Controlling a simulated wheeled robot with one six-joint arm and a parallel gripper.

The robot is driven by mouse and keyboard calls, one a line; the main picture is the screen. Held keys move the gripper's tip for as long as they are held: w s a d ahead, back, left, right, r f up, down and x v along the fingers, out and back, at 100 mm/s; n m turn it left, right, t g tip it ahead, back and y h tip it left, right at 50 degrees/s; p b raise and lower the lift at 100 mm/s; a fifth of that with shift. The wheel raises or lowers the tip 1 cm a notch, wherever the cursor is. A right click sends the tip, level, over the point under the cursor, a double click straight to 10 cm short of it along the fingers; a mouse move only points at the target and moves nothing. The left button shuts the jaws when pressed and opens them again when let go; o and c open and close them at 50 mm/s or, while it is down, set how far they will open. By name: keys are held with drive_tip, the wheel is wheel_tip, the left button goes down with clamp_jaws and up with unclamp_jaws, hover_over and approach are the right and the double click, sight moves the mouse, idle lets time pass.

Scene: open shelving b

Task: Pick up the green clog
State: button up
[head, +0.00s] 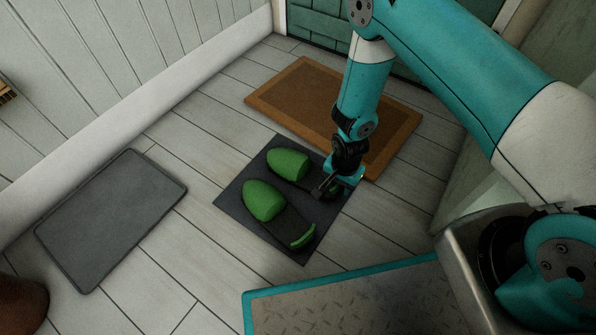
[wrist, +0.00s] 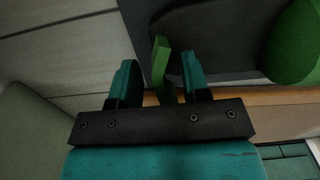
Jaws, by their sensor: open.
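Two green clogs lie side by side on a dark grey mat (head: 229,197) in the head view. The nearer clog (head: 265,201) shows its rounded green toe, dark inside and green heel band. The farther clog (head: 288,164) has its heel end partly hidden by my gripper (head: 326,188). In the wrist view my gripper (wrist: 159,72) is open, with the green heel band (wrist: 161,58) of a clog between its two teal fingers. That clog's dark inside shows beyond, and its green toe (wrist: 296,45) is at the right. I cannot tell whether a finger touches the band.
A brown doormat (head: 277,98) lies behind, against the green door (head: 318,22). A grey tray or mat (head: 110,220) lies at the left by the white panelled wall (head: 125,62). Bare plank floor lies between the mats. A brown rounded object (head: 22,304) shows at the lower left.

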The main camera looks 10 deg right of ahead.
clamp_jaws()
drive_tip(key=shift+r, duration=0.1)
